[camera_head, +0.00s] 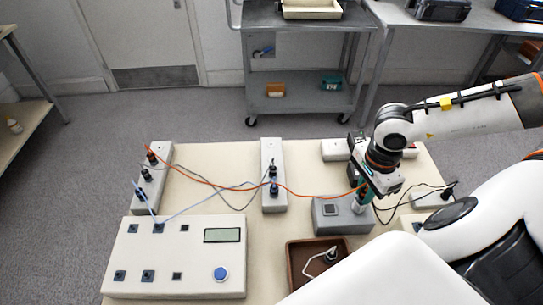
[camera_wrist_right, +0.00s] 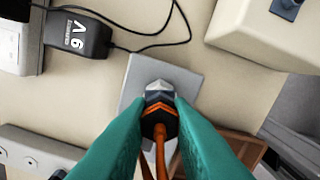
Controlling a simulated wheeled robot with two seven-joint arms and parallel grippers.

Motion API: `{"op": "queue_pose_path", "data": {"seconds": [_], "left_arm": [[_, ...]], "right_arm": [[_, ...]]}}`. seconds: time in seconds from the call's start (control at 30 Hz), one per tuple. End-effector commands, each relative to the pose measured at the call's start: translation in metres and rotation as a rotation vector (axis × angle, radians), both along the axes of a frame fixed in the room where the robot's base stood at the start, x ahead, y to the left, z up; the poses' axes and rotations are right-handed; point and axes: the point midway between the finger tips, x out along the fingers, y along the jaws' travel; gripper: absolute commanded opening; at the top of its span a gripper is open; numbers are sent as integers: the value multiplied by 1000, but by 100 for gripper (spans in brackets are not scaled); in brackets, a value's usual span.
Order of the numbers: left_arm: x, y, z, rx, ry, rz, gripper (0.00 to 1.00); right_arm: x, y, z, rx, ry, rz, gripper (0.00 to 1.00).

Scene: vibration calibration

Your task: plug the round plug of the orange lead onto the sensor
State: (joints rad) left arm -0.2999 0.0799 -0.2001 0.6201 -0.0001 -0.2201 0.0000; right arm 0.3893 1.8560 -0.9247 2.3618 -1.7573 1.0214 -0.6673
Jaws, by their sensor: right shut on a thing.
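The orange lead (camera_head: 310,197) runs from the left terminal strip across the table to my right gripper (camera_head: 363,190). In the right wrist view, my right gripper's green fingers (camera_wrist_right: 160,112) are shut on the round plug (camera_wrist_right: 159,129), dark with orange bands. A silvery faceted piece (camera_wrist_right: 158,88), apparently the sensor, shows just beyond the plug, over the grey block (camera_wrist_right: 190,80). The block also shows in the head view (camera_head: 328,223), directly below the gripper. Whether the plug is seated on the sensor or only close to it cannot be told. My left gripper is not in view.
A white control box (camera_head: 185,285) with a display and blue button stands at front left. A brown tray (camera_head: 292,268) holding a white cable is in front of the block. Terminal strips (camera_head: 272,205) stand behind. A black adaptor (camera_wrist_right: 78,36) with a thin cable lies near the block.

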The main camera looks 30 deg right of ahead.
Motion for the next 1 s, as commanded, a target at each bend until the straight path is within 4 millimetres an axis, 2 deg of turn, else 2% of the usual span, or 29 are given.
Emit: {"op": "queue_pose_path", "data": {"seconds": [1.0], "left_arm": [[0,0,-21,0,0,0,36]], "right_arm": [[1,-1,0,-2,-5,-265,0]]}}
